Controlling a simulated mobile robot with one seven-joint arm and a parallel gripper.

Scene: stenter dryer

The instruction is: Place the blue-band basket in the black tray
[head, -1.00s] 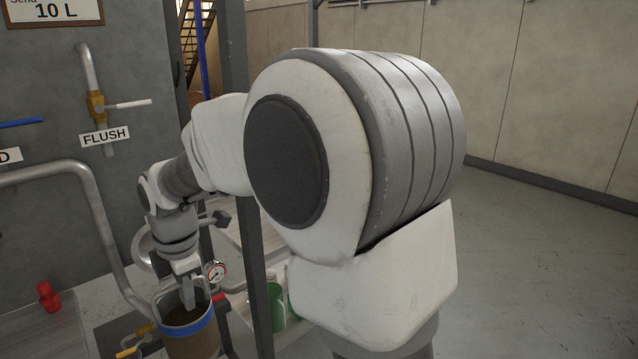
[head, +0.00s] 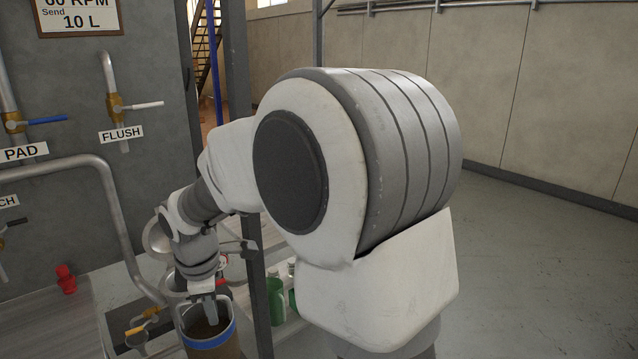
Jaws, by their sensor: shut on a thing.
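The blue-band basket (head: 208,339) is at the lower left of the head view, a brown round container with a blue stripe near its rim. Its lower part is cut off by the picture's bottom edge. My gripper (head: 210,312) points down into the basket's mouth and is shut on it; the exact contact is hard to see. A dark flat area (head: 116,325) lies to the left of the basket and may be part of the black tray, but I cannot tell.
A red fitting (head: 66,279) stands on a grey bench (head: 50,325) at left. Pipes with a blue-handled valve (head: 15,122) and a FLUSH valve (head: 116,106) run along the wall. A dark post (head: 258,300) stands close right of the basket. Green containers (head: 277,299) are behind it.

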